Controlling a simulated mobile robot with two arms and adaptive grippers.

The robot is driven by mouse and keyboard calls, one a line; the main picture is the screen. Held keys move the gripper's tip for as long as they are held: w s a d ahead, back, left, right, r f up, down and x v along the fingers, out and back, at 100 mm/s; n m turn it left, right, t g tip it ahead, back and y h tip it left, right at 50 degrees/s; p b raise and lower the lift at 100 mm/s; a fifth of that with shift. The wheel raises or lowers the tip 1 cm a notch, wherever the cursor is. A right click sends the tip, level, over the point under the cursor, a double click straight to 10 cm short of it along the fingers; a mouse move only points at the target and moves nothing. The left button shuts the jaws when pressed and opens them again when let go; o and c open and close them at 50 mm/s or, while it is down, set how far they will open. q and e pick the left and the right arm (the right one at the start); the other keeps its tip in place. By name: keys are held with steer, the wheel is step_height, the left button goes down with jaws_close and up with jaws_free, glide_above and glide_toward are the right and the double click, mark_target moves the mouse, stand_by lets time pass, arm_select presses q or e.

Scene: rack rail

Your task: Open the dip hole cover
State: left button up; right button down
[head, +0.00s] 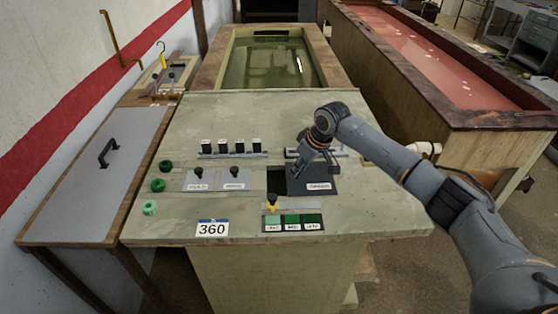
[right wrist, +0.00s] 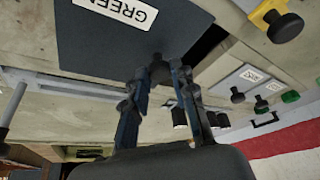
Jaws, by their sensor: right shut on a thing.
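The dip hole cover (head: 321,186) is a dark grey plate with a white label, lying on the sloped console (head: 200,225). A dark hole (head: 276,180) shows just left of it, so the cover lies beside at least part of the opening. In the right wrist view the cover (right wrist: 85,42) fills the upper left, with a dark strip of the hole (right wrist: 205,45) at its edge. My right gripper (head: 308,160) is shut on the cover's black knob (right wrist: 160,70), one finger on each side. My left gripper is out of view.
Two lighter covers with black knobs (head: 199,180) (head: 235,180) sit to the left. A yellow-and-black knob (head: 272,201) stands below the hole. Black blocks on a rail (head: 232,155) are behind, green knobs (head: 158,185) at left. Tanks with green (head: 268,66) and red liquid (head: 430,55) lie beyond.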

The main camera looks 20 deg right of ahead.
mark_target(312, 175)
steer(key=d, duration=0.2)
steer(key=s+d, duration=0.1)
steer(key=d+p, duration=0.1)
steer(key=d, duration=0.1)
steer(key=shift+s+d, duration=0.3)
steer(key=shift+s, duration=0.1)
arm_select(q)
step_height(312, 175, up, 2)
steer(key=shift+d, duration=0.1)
arm_select(e)
steer(key=shift+a, duration=0.1)
steer(key=shift+w+a, duration=0.1)
steer(key=c, duration=1.1)
jaws_free()
steer(key=shift+f, duration=0.1)
steer(key=shift+r, duration=0.25)
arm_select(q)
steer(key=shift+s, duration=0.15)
arm_select(e)
steer(key=v, duration=1.1)
steer(key=shift+s+d+r, duration=0.2)
steer(key=shift+r, duration=0.05)
